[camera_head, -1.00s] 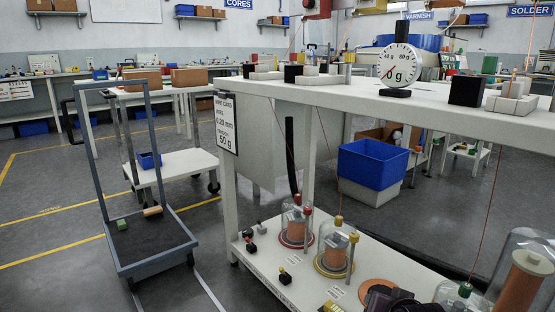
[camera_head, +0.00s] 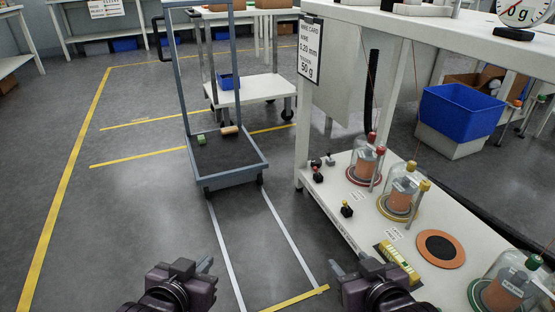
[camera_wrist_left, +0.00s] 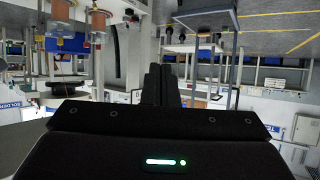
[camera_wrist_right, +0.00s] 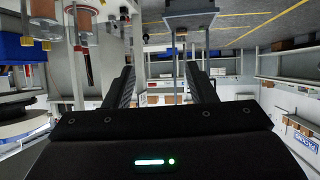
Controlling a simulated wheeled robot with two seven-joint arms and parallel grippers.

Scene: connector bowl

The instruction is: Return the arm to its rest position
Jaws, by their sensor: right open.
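My left gripper (camera_head: 207,264) is low in the head view, over open floor left of the bench. In the left wrist view its two fingers (camera_wrist_left: 161,84) lie close together with nothing visible between them. My right gripper (camera_head: 338,268) is low in the head view, just left of the bench's lower shelf. In the right wrist view its fingers (camera_wrist_right: 163,88) stand wide apart with nothing held. Both arms are mostly outside the head view.
A cart (camera_head: 228,164) stands ahead. A blue bin (camera_head: 460,118) sits behind the bench. Floor at left is clear.

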